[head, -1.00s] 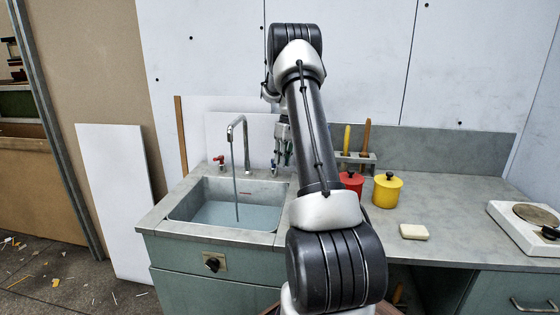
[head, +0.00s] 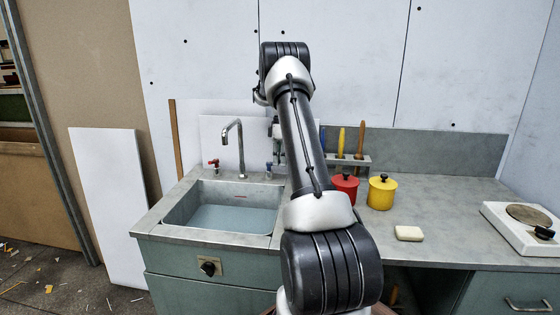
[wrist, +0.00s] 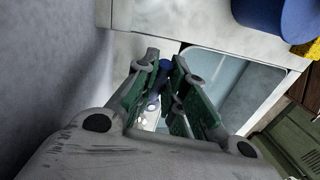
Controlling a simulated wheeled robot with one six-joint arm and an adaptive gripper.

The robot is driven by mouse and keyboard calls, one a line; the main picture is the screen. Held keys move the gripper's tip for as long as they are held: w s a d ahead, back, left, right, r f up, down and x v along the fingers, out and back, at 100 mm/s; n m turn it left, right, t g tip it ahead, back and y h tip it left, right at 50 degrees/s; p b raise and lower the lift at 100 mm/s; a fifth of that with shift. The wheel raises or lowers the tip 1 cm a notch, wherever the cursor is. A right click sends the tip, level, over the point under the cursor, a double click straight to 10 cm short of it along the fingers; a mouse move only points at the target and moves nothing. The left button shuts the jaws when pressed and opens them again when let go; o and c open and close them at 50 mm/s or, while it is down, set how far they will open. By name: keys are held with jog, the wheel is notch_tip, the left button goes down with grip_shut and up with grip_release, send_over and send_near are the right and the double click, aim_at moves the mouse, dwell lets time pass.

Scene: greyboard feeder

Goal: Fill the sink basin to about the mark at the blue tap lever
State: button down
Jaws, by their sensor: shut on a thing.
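The sink basin (head: 183,208) holds pale blue water (head: 235,218). A short red mark (head: 240,197) shows on its back wall, just above the waterline. No stream falls from the metal spout (head: 238,135). The blue tap lever (head: 268,168) stands behind the basin, right of the spout; a red tap lever (head: 213,164) is on the left. In the wrist view, my gripper (wrist: 165,72) has its green-padded fingers closed around the blue lever (wrist: 152,97). In the head view, my arm hides most of the gripper.
A red pot (head: 345,186) and a yellow pot (head: 382,194) stand on the counter to the right. A rack (head: 350,160) holds upright tools behind them. A pale block (head: 409,233) and a hotplate (head: 520,228) lie further right. My arm crosses the middle of the counter.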

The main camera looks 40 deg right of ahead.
dwell(0.4)
jog(key=c, duration=1.5)
grip_release()
jog(key=shift+o, duration=0.2)
notch_tip(320, 180, up, 12)
jog(key=w+d, duration=0.1)
jog(key=shift+w+d, duration=0.2)
jog(key=shift+d, duration=0.2)
jog(key=shift+f, duration=0.1)
